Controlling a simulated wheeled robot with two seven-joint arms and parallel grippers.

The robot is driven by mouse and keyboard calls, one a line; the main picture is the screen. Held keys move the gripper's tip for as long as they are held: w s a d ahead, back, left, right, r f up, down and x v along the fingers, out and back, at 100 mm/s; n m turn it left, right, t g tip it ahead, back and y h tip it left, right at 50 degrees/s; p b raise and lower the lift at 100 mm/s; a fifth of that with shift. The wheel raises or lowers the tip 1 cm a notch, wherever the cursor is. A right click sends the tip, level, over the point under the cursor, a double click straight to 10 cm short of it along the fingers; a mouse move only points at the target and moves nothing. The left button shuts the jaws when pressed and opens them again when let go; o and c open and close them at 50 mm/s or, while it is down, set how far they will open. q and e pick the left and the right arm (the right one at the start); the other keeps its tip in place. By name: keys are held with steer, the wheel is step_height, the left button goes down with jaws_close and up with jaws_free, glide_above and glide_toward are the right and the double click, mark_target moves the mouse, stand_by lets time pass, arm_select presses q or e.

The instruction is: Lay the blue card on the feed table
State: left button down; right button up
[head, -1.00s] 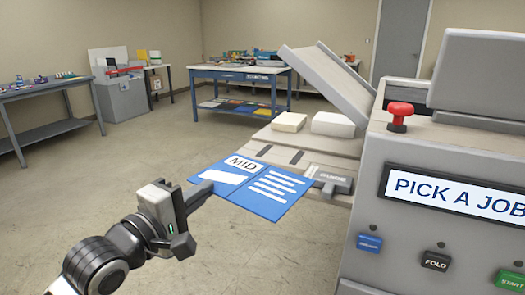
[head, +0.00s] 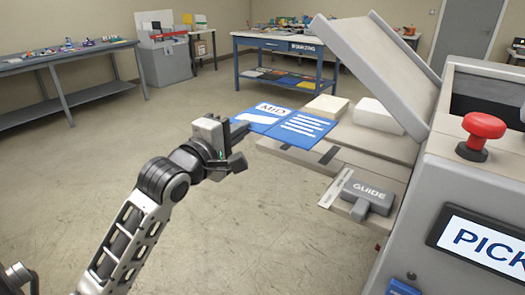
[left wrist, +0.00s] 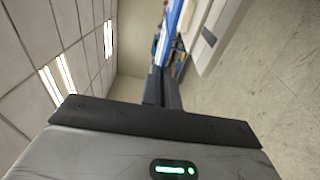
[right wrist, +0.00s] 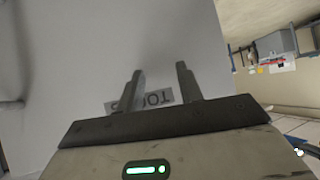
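The blue card (head: 285,122), marked MID with white lines, is level in the head view. It overlaps the far left part of the feed table (head: 335,162) in the picture and seems to be held above it. My left gripper (head: 240,132) is shut on the card's left edge. In the left wrist view the card shows nearly edge-on (left wrist: 173,25) beyond the closed fingers (left wrist: 162,90). My right gripper (right wrist: 162,82) is open and empty in the right wrist view and out of the head view.
A grey guide (head: 368,196) sits at the table's near end. Two pale blocks (head: 326,107) (head: 380,115) lie behind the card, under a raised panel (head: 380,70). The machine with a red button (head: 482,135) stands right. A grey surface with a label (right wrist: 150,100) faces my right gripper.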

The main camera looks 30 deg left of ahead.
arm_select(q)
steer(key=w+a+f, duration=0.2)
steer(key=w+f, duration=0.6)
steer(key=f, duration=0.2)
steer(key=shift+f+b, duration=0.25)
steer(key=shift+b, duration=0.1)
steer(key=shift+f, duration=0.1)
steer(key=c, duration=1.7)
jaws_free()
